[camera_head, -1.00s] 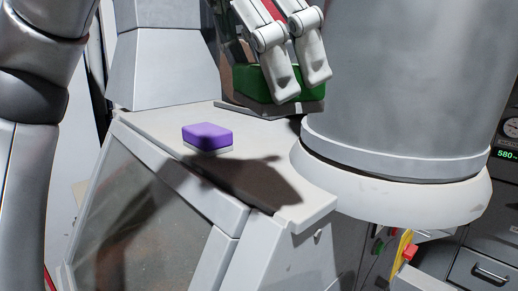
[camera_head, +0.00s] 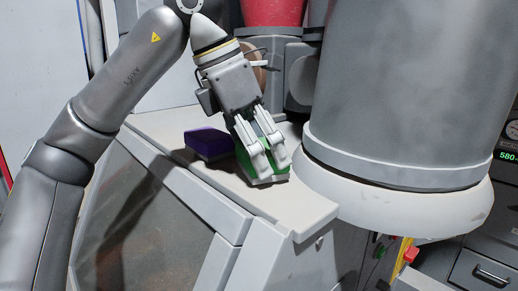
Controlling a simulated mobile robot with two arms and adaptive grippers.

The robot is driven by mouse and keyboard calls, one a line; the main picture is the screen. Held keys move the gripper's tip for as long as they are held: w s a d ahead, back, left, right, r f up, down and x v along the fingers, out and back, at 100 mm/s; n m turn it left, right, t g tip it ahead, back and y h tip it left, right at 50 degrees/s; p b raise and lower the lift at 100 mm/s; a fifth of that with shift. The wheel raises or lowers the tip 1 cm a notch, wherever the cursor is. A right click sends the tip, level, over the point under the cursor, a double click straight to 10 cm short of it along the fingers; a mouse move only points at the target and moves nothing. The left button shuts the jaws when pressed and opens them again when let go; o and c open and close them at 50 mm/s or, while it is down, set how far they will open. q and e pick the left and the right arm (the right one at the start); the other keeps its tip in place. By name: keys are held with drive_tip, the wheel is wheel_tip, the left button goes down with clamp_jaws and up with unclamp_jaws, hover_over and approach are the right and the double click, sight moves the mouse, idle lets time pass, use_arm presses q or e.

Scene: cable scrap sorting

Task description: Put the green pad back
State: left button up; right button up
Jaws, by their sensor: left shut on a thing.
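The green pad (camera_head: 246,165) is at the grey machine's flat top (camera_head: 276,198), just right of the purple pad, partly hidden behind my gripper fingers. My left gripper (camera_head: 268,170) points down and is shut on the green pad. The pad's pale underside is at or very close to the top surface; I cannot tell whether it touches. The purple pad (camera_head: 208,142) lies on the same top, in shadow, to the left of the gripper. My right gripper is not in view.
A large grey cylinder with a wide pale base ring (camera_head: 390,196) stands close on the right of the gripper. A red container (camera_head: 272,12) is behind. The flat top ends at a front edge with a little free room. A red button (camera_head: 411,254) is at lower right.

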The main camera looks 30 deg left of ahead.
use_arm(q)
drive_tip(key=shift+f, duration=0.2)
drive_tip(key=shift+s, duration=0.1)
drive_tip(key=shift+d+f, duration=0.1)
drive_tip(key=shift+f, duration=0.05)
drive_tip(key=o, duration=0.8)
